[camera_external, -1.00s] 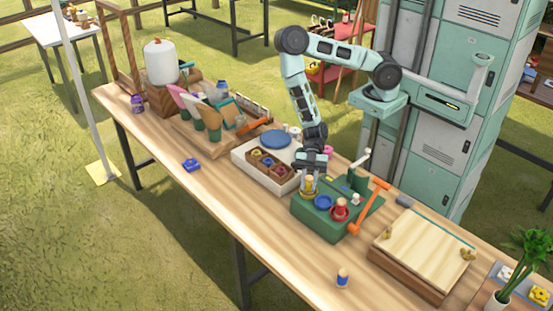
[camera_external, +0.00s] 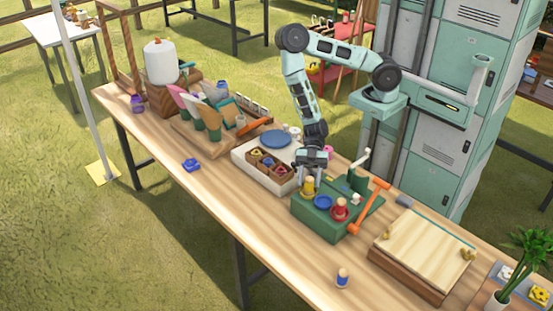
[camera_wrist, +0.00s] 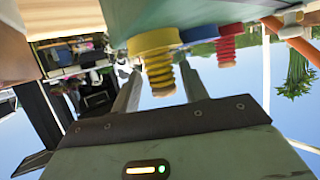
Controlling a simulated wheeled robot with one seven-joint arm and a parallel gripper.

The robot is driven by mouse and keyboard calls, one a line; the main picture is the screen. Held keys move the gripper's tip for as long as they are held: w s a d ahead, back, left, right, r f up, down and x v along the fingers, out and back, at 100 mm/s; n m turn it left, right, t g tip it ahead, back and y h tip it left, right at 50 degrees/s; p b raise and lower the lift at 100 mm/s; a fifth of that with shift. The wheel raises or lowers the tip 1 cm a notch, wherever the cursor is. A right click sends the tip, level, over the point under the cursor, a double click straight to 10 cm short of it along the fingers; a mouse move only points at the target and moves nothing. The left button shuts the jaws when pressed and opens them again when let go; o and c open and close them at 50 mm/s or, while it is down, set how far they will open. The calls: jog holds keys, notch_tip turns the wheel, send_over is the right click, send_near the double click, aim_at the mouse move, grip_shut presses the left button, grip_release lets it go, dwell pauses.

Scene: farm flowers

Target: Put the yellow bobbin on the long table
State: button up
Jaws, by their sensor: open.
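The yellow bobbin (camera_external: 307,188) stands upright on the green stand (camera_external: 318,222), on the long table (camera_external: 215,190). My gripper (camera_external: 313,172) is open just above and beside it. In the wrist view, which looks upside down, the ridged yellow bobbin (camera_wrist: 159,76) sits on a yellow round base (camera_wrist: 154,42). It shows between the two open fingertips of my gripper (camera_wrist: 163,82), with gaps on both sides. I cannot tell whether its top lies between the fingers in depth.
A blue round seat (camera_external: 323,202) and a red bobbin (camera_external: 339,210) are on the same stand. An orange-handled tool (camera_external: 367,210) leans at its right. A white tray (camera_external: 250,160) is behind it. A small blue-topped bobbin (camera_external: 342,278) stands near the front edge. Bare table lies front left.

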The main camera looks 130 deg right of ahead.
jog(key=p+v, duration=0.5)
jog(key=v, duration=1)
jog(key=w+a+r+n+g+h, duration=0.1)
jog(key=w+a+n+g+h, duration=0.15)
jog(key=a+g, duration=0.2)
jog(key=s+a+r+m+g+h, duration=0.1)
jog(key=s+a+r+g+h, duration=0.3)
jog(key=s+a+r, duration=0.3)
jog(key=a+r, duration=0.4)
jog(key=a, duration=0.1)
jog(key=shift+o, duration=0.7)
jog(key=s+a+r+g, duration=0.1)
jog(key=s+a+r, duration=0.2)
jog(key=s, duration=0.2)
jog(key=s+a+r+g, duration=0.1)
jog(key=s+a+r, duration=0.1)
jog(key=s, duration=0.4)
jog(key=shift+s+a+r+m+h, duration=0.35)
jog(key=shift+a+r+m+h, duration=0.05)
jog(key=shift+r+m+h, duration=0.1)
jog(key=shift+w+f, duration=0.1)
